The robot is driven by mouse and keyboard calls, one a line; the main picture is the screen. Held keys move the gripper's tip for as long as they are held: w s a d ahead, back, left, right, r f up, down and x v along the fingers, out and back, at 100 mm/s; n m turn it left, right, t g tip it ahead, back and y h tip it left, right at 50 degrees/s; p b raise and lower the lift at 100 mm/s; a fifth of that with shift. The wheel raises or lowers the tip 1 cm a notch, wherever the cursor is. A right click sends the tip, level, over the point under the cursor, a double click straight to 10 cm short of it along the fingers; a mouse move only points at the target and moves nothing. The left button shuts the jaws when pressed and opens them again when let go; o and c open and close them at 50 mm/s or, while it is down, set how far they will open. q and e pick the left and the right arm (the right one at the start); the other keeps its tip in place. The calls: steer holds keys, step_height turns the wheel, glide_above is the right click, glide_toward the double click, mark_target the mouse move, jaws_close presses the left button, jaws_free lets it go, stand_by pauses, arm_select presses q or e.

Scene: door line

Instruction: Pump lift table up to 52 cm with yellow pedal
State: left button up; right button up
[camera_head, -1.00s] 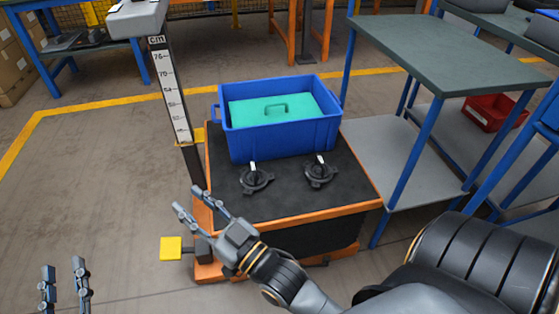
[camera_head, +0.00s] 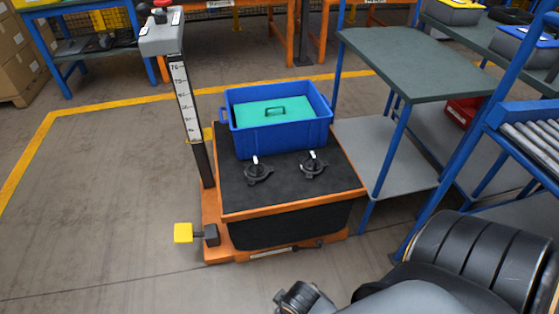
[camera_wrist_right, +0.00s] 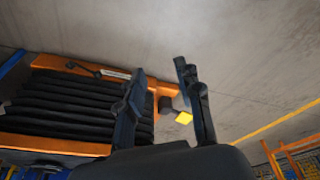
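The lift table has a black top (camera_head: 290,185) with an orange rim and black bellows below. Its yellow pedal (camera_head: 183,233) sticks out to the left of the orange base; it also shows in the right wrist view (camera_wrist_right: 184,118). A height scale (camera_head: 187,105) in cm stands at the table's left rear, with a yellow pointer (camera_head: 203,136) near its lower end; the exact reading is too small to tell. My right gripper (camera_wrist_right: 160,78) is open and empty, with the pedal beyond its fingers, apart from them.
A grey-topped blue bench (camera_head: 415,62) stands close on the right. The floor left of the pedal is clear.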

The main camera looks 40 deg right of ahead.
steer(key=shift+c, duration=0.4)
jaws_close()
stand_by(0.9)
